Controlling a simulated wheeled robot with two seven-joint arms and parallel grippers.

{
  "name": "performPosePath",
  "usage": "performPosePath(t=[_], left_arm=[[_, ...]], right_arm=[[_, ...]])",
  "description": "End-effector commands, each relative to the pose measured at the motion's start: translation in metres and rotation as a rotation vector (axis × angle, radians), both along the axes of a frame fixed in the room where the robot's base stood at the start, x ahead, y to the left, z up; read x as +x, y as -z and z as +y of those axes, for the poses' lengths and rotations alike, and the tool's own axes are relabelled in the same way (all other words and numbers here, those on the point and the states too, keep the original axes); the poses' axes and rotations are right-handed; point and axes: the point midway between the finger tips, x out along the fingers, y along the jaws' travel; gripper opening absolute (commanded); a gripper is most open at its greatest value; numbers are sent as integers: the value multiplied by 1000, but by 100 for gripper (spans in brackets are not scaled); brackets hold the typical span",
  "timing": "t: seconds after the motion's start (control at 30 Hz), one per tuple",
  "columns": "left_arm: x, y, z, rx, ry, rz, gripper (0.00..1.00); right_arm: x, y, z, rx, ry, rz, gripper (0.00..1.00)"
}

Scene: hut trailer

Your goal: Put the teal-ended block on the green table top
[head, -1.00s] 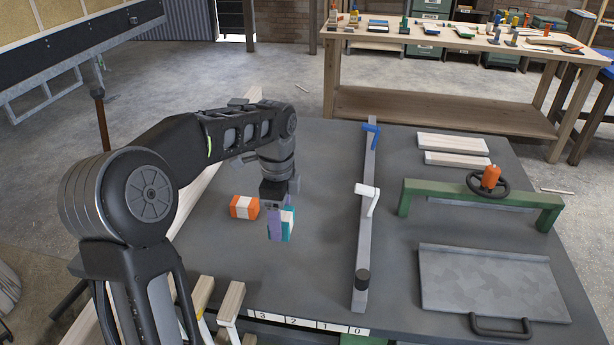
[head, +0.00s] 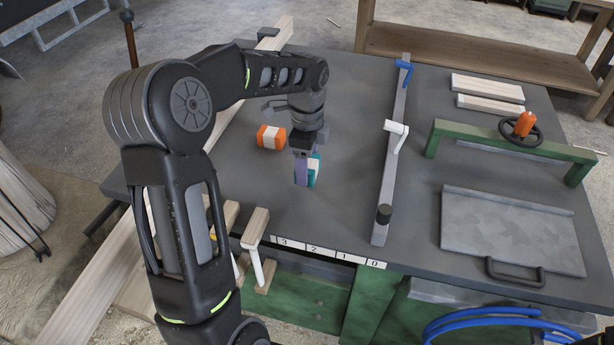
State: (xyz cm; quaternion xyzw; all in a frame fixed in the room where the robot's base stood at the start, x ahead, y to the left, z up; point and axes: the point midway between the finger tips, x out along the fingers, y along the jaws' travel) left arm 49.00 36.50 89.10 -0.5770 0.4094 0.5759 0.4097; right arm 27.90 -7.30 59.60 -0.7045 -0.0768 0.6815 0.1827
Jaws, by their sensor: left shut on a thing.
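My left gripper (head: 303,172) points down over the dark grey table top (head: 345,205) and is shut on the teal-ended block (head: 315,170). The block shows teal ends and a white middle, partly hidden by the purple-grey fingers. I cannot tell whether its underside touches the table. An orange-ended block (head: 271,137) with a pale middle lies on the table, left of and behind the gripper, apart from it. The table's surface looks grey; its front panels (head: 310,300) below are green. My right gripper is not in view.
A grey rail (head: 392,160) with blue and white levers stands right of the gripper. Farther right are pale boards (head: 487,87), a green frame (head: 510,146) with a handwheel, and a grey plate (head: 512,230). Wooden clamp pieces (head: 256,228) stand at the front edge.

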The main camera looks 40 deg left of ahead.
Motion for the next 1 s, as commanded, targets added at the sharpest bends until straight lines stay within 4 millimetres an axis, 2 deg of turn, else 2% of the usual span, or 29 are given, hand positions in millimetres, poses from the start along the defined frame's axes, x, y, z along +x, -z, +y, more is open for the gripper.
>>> performPosePath(t=[0.33,0.77,0.8,1.0], left_arm=[[-1,46,0,0,-1,4,23],[0,53,0,0,0,1,23],[0,52,0,0,0,1,66],[0,52,0,0,0,1,82]], right_arm=[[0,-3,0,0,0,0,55],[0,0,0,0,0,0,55],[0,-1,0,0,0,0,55],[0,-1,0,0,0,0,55]])
